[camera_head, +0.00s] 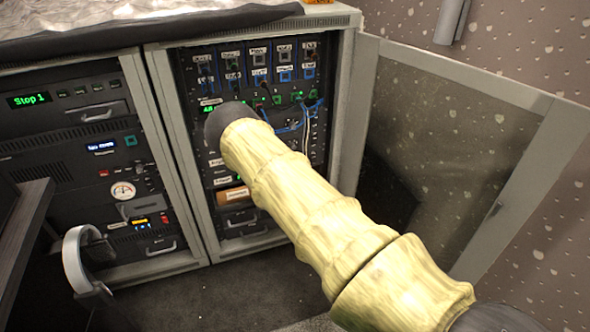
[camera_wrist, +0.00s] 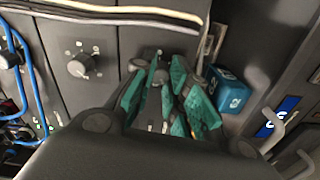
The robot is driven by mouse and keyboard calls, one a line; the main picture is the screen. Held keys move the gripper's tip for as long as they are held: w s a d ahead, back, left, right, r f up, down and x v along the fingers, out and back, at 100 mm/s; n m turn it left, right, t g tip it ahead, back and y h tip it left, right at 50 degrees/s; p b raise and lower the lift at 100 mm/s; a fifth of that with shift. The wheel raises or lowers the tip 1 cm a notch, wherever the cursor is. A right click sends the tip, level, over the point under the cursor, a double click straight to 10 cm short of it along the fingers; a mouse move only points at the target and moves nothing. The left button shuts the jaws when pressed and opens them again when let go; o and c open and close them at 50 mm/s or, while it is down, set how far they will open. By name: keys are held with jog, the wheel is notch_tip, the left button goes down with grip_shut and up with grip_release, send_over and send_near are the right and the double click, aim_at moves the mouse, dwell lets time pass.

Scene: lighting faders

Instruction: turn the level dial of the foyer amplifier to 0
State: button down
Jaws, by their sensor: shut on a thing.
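In the wrist view my gripper (camera_wrist: 166,88) has its teal finger pads closed around a small grey dial (camera_wrist: 160,77) on a dark panel. The pads hide most of this dial, so I cannot read its pointer or setting. Its label is not readable, so I cannot confirm from it that this is the foyer amplifier's level dial. A second grey dial (camera_wrist: 80,65), with marks around it, sits to the left and is free. In the head view my arm covers the gripper and the dial in front of the right rack (camera_head: 240,62).
Blue cables (camera_wrist: 20,60) hang left of the dials, and pale cables (camera_wrist: 110,10) cross above. A blue box-shaped part (camera_wrist: 230,88) is close on the right. In the head view the rack's glass door (camera_head: 440,150) stands open at right; another rack (camera_head: 75,110) stands at left.

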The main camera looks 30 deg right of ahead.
jog(key=shift+n, duration=0.9)
jog(key=c, duration=1.3)
grip_release()
jog(key=shift+c, duration=0.2)
jog(key=shift+s, duration=0.1)
jog(key=v, duration=1.1)
jog(key=shift+s, duration=0.4)
jog(key=shift+f, duration=0.1)
